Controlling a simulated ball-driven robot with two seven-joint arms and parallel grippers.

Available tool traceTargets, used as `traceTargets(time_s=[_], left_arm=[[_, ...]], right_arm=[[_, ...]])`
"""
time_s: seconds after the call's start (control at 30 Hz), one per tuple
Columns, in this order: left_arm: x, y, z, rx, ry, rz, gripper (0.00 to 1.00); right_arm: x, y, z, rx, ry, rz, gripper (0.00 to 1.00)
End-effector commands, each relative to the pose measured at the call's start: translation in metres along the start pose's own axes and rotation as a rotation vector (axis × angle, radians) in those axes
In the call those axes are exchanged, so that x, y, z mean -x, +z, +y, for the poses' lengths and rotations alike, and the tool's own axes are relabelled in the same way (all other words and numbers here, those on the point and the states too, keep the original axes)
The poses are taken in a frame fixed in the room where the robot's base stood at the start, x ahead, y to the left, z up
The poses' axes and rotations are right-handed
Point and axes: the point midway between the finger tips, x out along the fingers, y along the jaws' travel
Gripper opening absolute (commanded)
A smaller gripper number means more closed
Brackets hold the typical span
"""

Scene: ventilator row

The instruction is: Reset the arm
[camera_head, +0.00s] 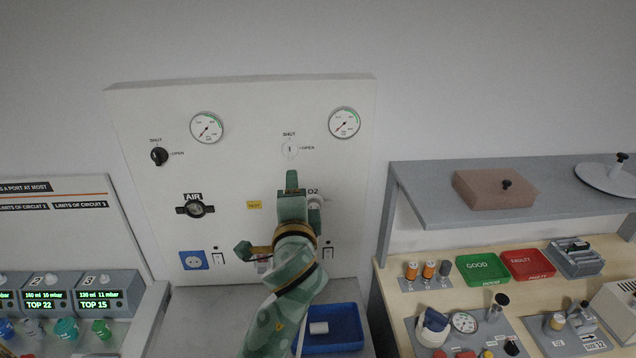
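One green-patterned arm of mine with brown bands rises from the bottom edge, left of the middle; I take it for my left arm. Its gripper (292,182) points up in front of the wall panel (245,110), just below the white valve knob (290,149). A gap shows between the gripper's tip and that knob in the picture. The arm partly covers the O2 port (315,201) and a label below it. The fingers overlap from this angle, so I cannot tell if they are open, and I see nothing held. My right gripper is not in view.
A blue tray (350,340) with a white cylinder (318,328) lies beside the arm. On the right, a grey shelf (430,198) stands over a bench with a green GOOD tray (482,267) and red FAULTY tray (527,264). Grey display units (108,290) stand left.

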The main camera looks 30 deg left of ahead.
Motion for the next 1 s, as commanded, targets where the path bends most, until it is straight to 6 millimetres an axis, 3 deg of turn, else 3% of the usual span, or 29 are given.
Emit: traceTargets(time_s=[0.17, 0.27, 0.37, 0.5, 0.6, 0.83, 1.0], left_arm=[[0.000, 0.001, 0.001, 0.001, 0.003, 0.000, 0.58], [0.007, 0.009, 0.018, 0.023, 0.049, -0.002, 0.58], [0.027, 0.029, 0.058, 0.085, 0.168, -0.012, 0.58], [0.074, 0.064, 0.120, 0.192, 0.388, -0.049, 0.58], [0.109, 0.085, 0.153, 0.250, 0.528, -0.084, 0.58], [0.190, 0.128, 0.200, 0.332, 0.807, -0.184, 0.58], [0.190, 0.114, 0.279, 0.347, 0.894, -0.179, 0.58]], right_arm=[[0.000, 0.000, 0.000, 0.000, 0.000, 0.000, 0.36], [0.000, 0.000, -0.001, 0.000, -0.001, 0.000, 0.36], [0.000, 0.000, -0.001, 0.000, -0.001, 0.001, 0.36], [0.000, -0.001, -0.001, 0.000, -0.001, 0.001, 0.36], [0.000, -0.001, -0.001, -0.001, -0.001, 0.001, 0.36], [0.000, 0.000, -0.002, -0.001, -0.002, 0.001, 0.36], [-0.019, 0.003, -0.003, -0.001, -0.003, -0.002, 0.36]])
